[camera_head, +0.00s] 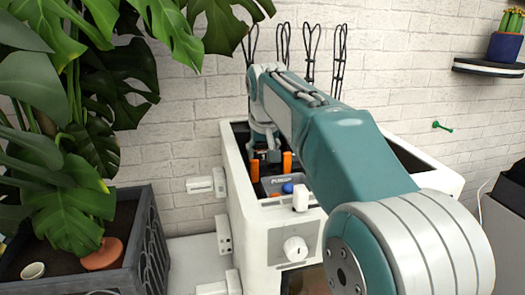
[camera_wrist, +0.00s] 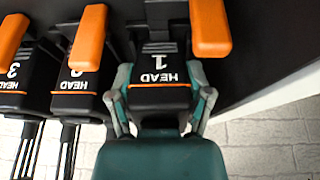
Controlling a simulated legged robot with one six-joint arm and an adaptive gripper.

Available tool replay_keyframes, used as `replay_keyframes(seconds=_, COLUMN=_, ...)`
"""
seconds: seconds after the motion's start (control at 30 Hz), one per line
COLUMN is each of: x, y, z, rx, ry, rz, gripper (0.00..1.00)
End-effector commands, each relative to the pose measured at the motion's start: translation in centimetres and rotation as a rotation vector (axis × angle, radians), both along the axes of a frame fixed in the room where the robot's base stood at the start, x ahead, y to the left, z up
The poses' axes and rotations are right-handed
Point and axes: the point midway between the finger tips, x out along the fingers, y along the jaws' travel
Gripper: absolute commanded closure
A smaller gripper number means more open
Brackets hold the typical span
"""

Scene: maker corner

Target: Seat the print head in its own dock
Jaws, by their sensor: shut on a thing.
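My gripper (camera_wrist: 160,98) is shut on a black print head (camera_wrist: 160,90) marked "HEAD 1", with one finger on each side of it in the wrist view. The label reads upside down there, and an orange line crosses the block. The print head is against a dark dock area (camera_wrist: 165,35); I cannot tell whether it is fully seated. An orange lever (camera_wrist: 210,27) is just above and to its right. In the head view my gripper (camera_head: 264,152) is down inside the white machine (camera_head: 262,235), and the print head there is mostly hidden by my arm.
In the wrist view, "HEAD 2" (camera_wrist: 80,92) and "HEAD 3" (camera_wrist: 15,78) stand to the left, with orange levers (camera_wrist: 88,38) beside them. A potted plant (camera_head: 75,140) stands left.

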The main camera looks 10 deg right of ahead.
Motion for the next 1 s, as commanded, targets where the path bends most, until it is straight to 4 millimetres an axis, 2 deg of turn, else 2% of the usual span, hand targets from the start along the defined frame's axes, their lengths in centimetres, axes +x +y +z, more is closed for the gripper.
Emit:
replay_keyframes(seconds=0.03, x=-0.1, y=0.0, z=-1.1, rx=0.0, ry=0.028, rz=0.0, gripper=0.94)
replay_keyframes(seconds=0.4, x=-0.1, y=0.0, z=-1.2, rx=-0.001, ry=0.032, rz=0.0, gripper=0.95)
replay_keyframes(seconds=0.43, x=-0.1, y=0.0, z=-1.2, rx=-0.001, ry=0.032, rz=0.0, gripper=0.26)
replay_keyframes(seconds=0.5, x=-0.1, y=0.0, z=-1.2, rx=-0.001, ry=0.032, rz=0.0, gripper=0.0)
replay_keyframes(seconds=1.0, x=-0.2, y=0.0, z=-0.2, rx=0.0, ry=0.018, rz=0.0, gripper=0.0)
